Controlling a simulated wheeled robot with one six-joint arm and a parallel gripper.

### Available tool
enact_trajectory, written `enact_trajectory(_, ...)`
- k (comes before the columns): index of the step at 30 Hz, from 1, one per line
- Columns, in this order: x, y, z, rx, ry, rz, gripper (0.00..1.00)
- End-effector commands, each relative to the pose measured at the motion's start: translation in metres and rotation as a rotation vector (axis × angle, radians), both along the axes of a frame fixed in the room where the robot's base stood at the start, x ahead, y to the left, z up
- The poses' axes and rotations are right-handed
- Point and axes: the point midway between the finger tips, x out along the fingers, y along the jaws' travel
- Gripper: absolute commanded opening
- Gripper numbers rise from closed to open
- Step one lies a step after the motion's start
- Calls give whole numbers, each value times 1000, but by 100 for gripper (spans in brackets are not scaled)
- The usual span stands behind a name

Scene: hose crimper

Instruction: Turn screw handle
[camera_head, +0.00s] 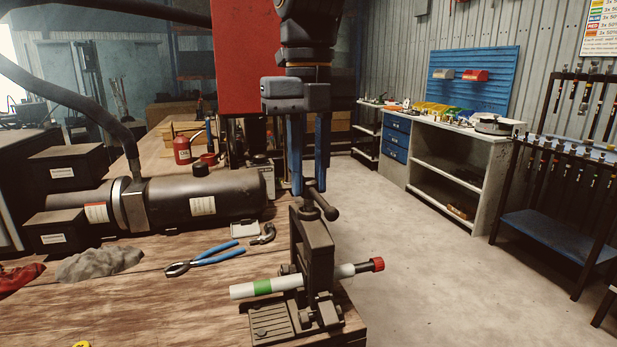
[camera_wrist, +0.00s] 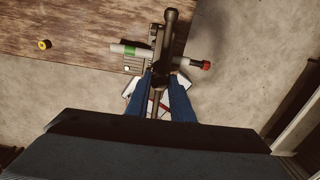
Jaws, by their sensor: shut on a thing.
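The dark metal crimper (camera_head: 313,240) stands upright at the front right corner of the wooden bench. Its screw handle (camera_head: 327,208) is a dark bar with a round knob at its end, on top of the frame. A white hose with a green band (camera_head: 262,287) and a red end passes through the crimper below. My gripper (camera_head: 308,187) points down with its blue fingers shut on the screw handle. In the wrist view the handle (camera_wrist: 169,30) runs up from between my gripper's fingertips (camera_wrist: 163,78); the exact contact is hidden.
Blue-handled pliers (camera_head: 215,256), a grey cloth (camera_head: 98,263) and a large dark cylinder (camera_head: 200,203) lie on the bench to the left. A red panel (camera_head: 242,60) stands behind my arm. Open floor (camera_head: 420,260) lies to the right of the bench.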

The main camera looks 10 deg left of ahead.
Motion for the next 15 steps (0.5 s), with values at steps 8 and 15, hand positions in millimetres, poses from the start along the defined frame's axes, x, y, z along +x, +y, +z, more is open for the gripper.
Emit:
enact_trajectory(8,-3,0,-5,-6,13,0,22)
enact_trajectory(15,-1,0,-3,-3,7,0,40)
